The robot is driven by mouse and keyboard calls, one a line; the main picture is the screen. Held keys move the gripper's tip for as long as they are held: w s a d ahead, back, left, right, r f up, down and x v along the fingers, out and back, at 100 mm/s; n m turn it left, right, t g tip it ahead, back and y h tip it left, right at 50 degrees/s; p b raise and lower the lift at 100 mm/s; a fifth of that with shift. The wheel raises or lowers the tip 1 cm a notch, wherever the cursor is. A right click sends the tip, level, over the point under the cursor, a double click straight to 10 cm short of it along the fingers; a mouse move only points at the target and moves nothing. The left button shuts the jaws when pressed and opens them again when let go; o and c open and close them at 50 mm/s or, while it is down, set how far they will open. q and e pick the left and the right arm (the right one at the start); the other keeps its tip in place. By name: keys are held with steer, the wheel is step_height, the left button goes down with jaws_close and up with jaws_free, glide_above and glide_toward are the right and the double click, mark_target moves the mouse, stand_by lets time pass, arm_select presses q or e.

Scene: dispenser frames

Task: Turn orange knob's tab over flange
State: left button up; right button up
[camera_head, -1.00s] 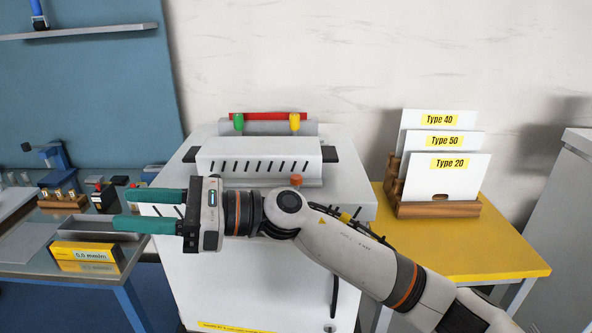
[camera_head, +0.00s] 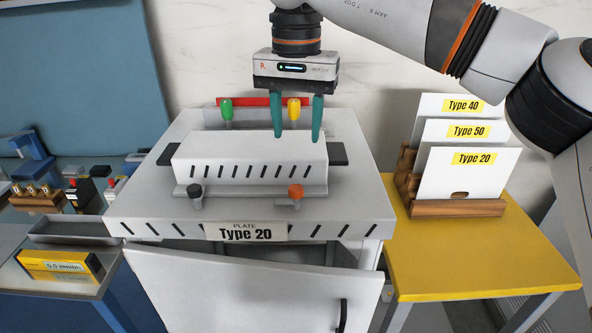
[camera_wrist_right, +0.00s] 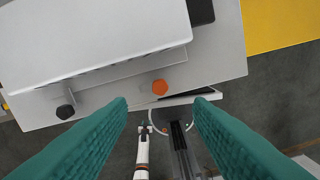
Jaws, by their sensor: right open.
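The orange knob (camera_head: 296,191) stands at the front right of the white dispenser block (camera_head: 250,150), beside a grey flange strip (camera_head: 245,189). A small grey tab seems to lie at its foot, pointing left; whether it overlaps the flange is too small to tell. The knob also shows in the right wrist view (camera_wrist_right: 159,87), beyond the fingertips and between them. My right gripper (camera_head: 297,138) points down with its green fingers apart and empty, above and behind the knob. It touches nothing that I can see. My left gripper is not in view.
A black knob (camera_head: 195,191) stands at the front left. Green (camera_head: 226,108) and yellow (camera_head: 294,108) handles are behind the block. Below hangs a cabinet door (camera_head: 250,290), ajar. A yellow table (camera_head: 480,260) with labelled plates (camera_head: 462,175) is at right. The cabinet top's front is clear.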

mark_target(296, 188)
steer(key=f, duration=0.1)
steer(key=s+f, duration=0.1)
steer(key=shift+s+f, duration=0.25)
steer(key=shift+f, duration=0.15)
step_height(296, 188, down, 2)
steer(key=shift+w+f+p, duration=0.1)
steer(key=shift+w+p, duration=0.05)
steer(key=shift+p, duration=0.2)
steer(key=f, duration=0.1)
steer(key=w+f, duration=0.1)
steer(key=f, duration=0.1)
steer(key=shift+f+p, duration=0.1)
steer(key=shift+p, duration=0.2)
steer(key=shift+s+f, duration=0.1)
steer(key=shift+f, duration=0.8)
steer(key=shift+s+f, duration=0.1)
steer(key=shift+f, duration=0.3)
steer(key=shift+c, duration=0.6)
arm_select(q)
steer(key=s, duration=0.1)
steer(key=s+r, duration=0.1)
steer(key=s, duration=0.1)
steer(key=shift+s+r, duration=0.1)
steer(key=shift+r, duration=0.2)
arm_select(e)
steer(key=c, duration=0.9)
